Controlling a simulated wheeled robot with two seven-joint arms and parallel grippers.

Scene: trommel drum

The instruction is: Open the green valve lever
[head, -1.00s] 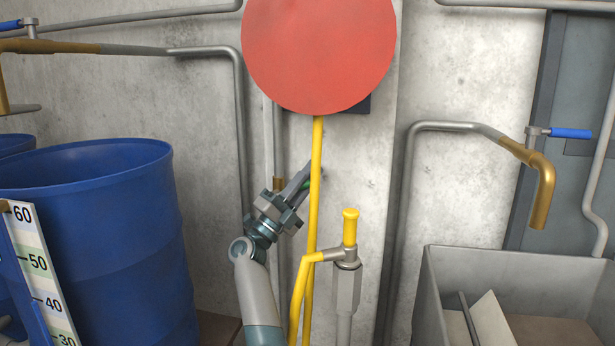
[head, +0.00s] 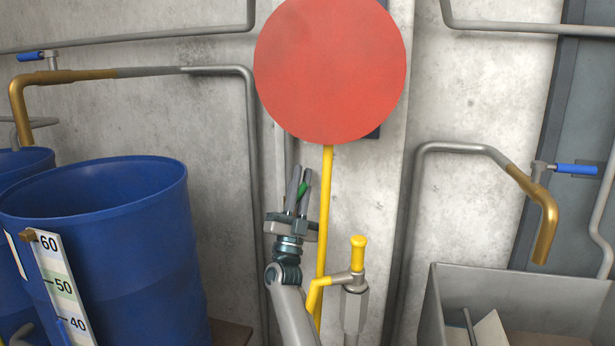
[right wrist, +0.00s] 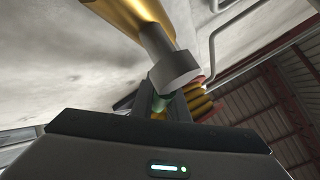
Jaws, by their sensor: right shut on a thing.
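The green valve lever (head: 305,186) shows as a small green piece between the fingers of my right gripper (head: 299,180), in front of the concrete wall just left of the yellow post. The gripper points upward and is shut on the lever. In the right wrist view, a green end of the lever (right wrist: 160,101) shows between the dark fingers (right wrist: 165,108), close below a grey round collar on a brass pipe. Most of the lever and its valve body are hidden by the fingers. My left gripper is out of view.
A yellow post (head: 323,240) with a large red disc (head: 330,70) stands right beside my right gripper. A yellow-capped fitting (head: 357,270) is close to my forearm. Blue drums (head: 110,240) stand at left, a grey bin (head: 500,290) at right.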

